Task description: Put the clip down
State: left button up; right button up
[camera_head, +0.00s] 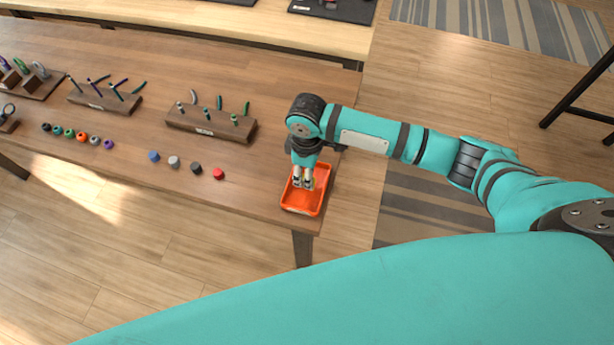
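My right gripper (303,183) points down into an orange tray (319,206) at the right end of the wooden table. Its two fingertips are close together, low inside the tray walls. The fingers are too small in the picture to tell whether they are open or shut. I cannot make out a clip; if one is between the fingers or under them, it is hidden. My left gripper is out of view.
Wooden blocks (192,123) with upright pegs and tools stand on the table (225,68). Several small coloured pieces, including a red one (219,173), lie in front of them. The table's right edge is just beyond the tray. The table between the red piece and tray is clear.

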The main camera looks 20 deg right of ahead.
notch_tip(320, 180, up, 9)
jog(key=shift+b, duration=0.35)
